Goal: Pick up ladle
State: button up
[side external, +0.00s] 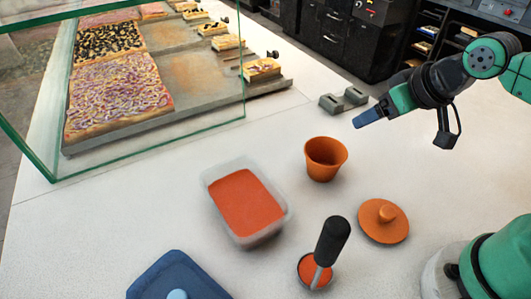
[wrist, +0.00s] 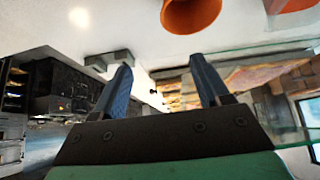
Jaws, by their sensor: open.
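The ladle (side external: 332,241) has a thick black handle and a short metal shaft. In the side external view it stands tilted at the lower centre, handle up, its round end (side external: 306,275) showing red-orange inside. My gripper (side external: 366,117) is in the air at the upper right, well away from the ladle. In the wrist view its two blue fingers (wrist: 160,72) are apart with nothing between them. The ladle does not show in the wrist view.
A clear tub (side external: 283,222) of red sauce, an orange pot (side external: 325,160) and an orange lid (side external: 384,222) surround the ladle. A blue lidded container (side external: 165,277) is lower left. A glass guard (side external: 160,140) encloses pizzas. Grey blocks (side external: 343,101) lie behind.

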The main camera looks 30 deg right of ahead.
jog(key=s+a+f+m+g+y, duration=0.2)
jog(key=a+m, duration=0.1)
jog(key=m, duration=0.1)
jog(key=m+g+y, duration=0.7)
jog(key=m+y, duration=0.4)
jog(key=m, duration=0.1)
send_near(336, 234)
jog(key=a+f, duration=0.3)
jog(key=f, duration=0.2)
jog(key=shift+r+x, duration=0.15)
jog(key=shift+x, duration=1.15)
jog(key=shift+r+x, duration=0.15)
jog(key=shift+x, duration=1.15)
grip_shut()
